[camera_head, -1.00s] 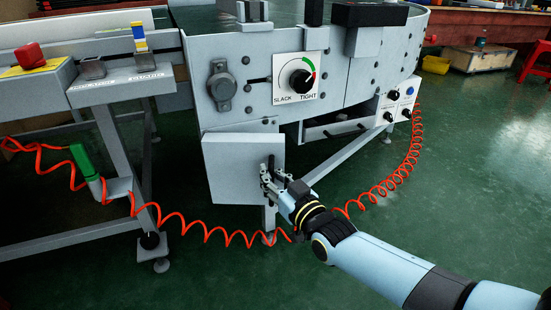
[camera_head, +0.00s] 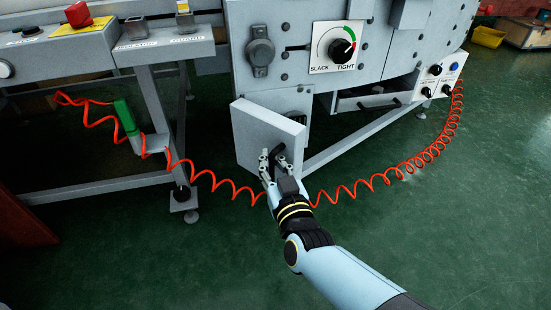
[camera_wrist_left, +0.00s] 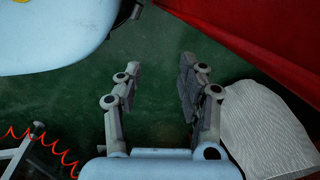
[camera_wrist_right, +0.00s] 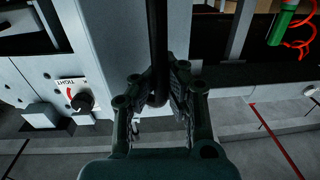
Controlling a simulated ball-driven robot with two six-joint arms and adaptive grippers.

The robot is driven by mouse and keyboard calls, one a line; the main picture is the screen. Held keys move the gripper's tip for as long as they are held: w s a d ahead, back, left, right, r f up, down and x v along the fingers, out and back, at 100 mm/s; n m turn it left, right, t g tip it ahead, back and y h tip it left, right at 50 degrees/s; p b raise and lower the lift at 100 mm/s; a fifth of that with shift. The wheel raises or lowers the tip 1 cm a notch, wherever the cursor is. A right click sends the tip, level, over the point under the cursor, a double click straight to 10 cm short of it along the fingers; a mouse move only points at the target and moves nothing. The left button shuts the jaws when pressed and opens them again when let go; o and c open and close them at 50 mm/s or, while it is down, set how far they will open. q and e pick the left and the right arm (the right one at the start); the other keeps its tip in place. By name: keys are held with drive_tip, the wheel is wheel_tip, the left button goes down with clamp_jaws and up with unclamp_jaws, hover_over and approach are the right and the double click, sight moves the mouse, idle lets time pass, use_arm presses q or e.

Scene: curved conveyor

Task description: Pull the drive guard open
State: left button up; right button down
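The drive guard (camera_head: 258,133) is a light grey box-like panel low on the conveyor's front, below the SLACK–TIGHT dial. It stands at an angle to the machine face, with its right side out towards me and its top edge showing. My right gripper (camera_head: 272,166) is at its front, on the dark handle. In the right wrist view the fingers (camera_wrist_right: 163,95) close around the black handle bar (camera_wrist_right: 158,48). My left gripper (camera_wrist_left: 156,85) is open and empty over the green floor. It does not show in the head view.
A coiled red hose (camera_head: 330,196) hangs in front of the machine and passes behind my right wrist. A green nozzle (camera_head: 125,117) and the stand's foot (camera_head: 183,198) are left of the guard. A control box (camera_head: 440,77) is at right. The floor in front is clear.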

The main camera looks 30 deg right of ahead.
drive_tip(key=shift+s+f, duration=0.3)
drive_tip(key=c, duration=1.6)
unclamp_jaws()
drive_tip(key=shift+s+r, duration=0.15)
drive_tip(key=shift+r, duration=0.05)
drive_tip(key=shift+c, duration=0.2)
drive_tip(key=o, duration=0.3)
drive_tip(key=shift+a, duration=0.1)
drive_tip(key=s+a, duration=0.1)
drive_tip(key=s, duration=0.6)
